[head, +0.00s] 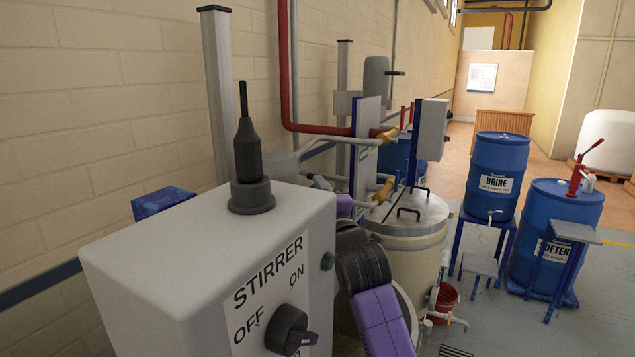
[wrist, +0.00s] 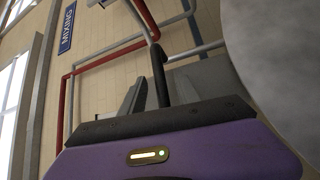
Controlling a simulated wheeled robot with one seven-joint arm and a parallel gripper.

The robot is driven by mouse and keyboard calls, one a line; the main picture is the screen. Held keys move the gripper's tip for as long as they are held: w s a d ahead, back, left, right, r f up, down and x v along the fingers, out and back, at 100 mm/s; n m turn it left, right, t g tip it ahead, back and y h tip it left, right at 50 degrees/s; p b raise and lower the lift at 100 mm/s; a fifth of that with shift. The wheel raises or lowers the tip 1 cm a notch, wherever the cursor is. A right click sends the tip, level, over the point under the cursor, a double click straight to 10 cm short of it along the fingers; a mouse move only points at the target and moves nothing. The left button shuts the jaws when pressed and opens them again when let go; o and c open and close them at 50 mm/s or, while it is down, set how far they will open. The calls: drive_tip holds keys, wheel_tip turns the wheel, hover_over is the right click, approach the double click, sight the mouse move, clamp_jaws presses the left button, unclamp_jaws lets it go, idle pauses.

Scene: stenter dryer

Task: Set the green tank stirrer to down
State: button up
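A grey control box (head: 180,265) fills the lower left of the head view. Its white panel reads STIRRER, with ON and OFF, and bears a black rotary knob (head: 290,331). A black cable gland tops the box. Which tank it serves cannot be told, and no lever marked down is readable. A small olive-green patch (head: 347,346) shows low beside my arm, mostly hidden. My purple and black arm passes behind the box's right side, and its end is hidden there. In the wrist view my gripper (wrist: 150,75) shows its purple body and dark parts; its opening is unclear.
A lidded cream tank (head: 410,228) with pipes stands behind my arm. Blue drums, one marked BRINE (head: 496,175), stand at right. The wrist view shows wall pipes, a MIXING sign (wrist: 67,29) and a large grey rounded surface (wrist: 275,70).

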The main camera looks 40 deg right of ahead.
drive_tip(key=shift+p+x, duration=0.3)
drive_tip(key=shift+x, duration=1.15)
drive_tip(key=shift+a, duration=0.1)
drive_tip(key=shift+c, duration=0.2)
clamp_jaws()
drive_tip(key=shift+f, duration=0.1)
